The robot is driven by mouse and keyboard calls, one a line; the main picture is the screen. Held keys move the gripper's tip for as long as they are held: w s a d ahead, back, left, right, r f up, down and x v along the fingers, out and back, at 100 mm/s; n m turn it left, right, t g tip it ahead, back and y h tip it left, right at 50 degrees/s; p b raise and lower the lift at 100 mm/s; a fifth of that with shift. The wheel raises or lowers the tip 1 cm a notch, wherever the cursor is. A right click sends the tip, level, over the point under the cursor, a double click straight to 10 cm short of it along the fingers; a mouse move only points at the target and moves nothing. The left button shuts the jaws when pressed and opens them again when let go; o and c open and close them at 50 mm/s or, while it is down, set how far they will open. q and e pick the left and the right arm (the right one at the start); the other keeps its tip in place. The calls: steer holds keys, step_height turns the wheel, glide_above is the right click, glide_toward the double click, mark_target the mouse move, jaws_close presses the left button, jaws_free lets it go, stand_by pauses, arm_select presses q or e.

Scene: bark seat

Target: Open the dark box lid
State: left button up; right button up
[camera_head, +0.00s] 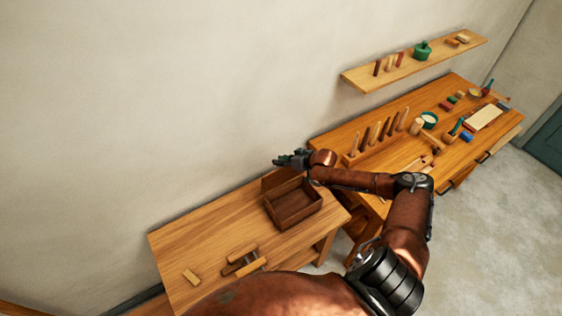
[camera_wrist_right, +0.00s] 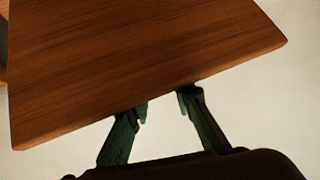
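The dark box (camera_head: 294,204) stands on the near wooden table, and its inside shows empty. Its lid (camera_head: 273,180) stands up along the back edge of the box, on the wall side. My right gripper (camera_head: 289,160) is at the upper edge of the lid, with its arm reaching in from the right. In the right wrist view a dark wooden panel, seemingly the lid (camera_wrist_right: 140,55), fills the upper part. The fingers of my right gripper (camera_wrist_right: 163,102) are apart at its lower edge with nothing between them; I cannot tell if they touch it. My left gripper is not in view.
The near table (camera_head: 190,235) also bears several small wooden blocks (camera_head: 243,262) and a pale block (camera_head: 191,277). A workbench (camera_head: 350,132) with tools stands to the right, under a wall shelf (camera_head: 365,83). The table's left part is mostly clear.

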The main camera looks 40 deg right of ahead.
steer(key=shift+o, duration=0.5)
steer(key=shift+s+f+g, duration=0.3)
steer(key=shift+s+f, duration=0.3)
steer(key=shift+f, duration=0.25)
steer(key=w+r+v, duration=0.1)
steer(key=v, duration=1.1)
steer(key=shift+r, duration=0.15)
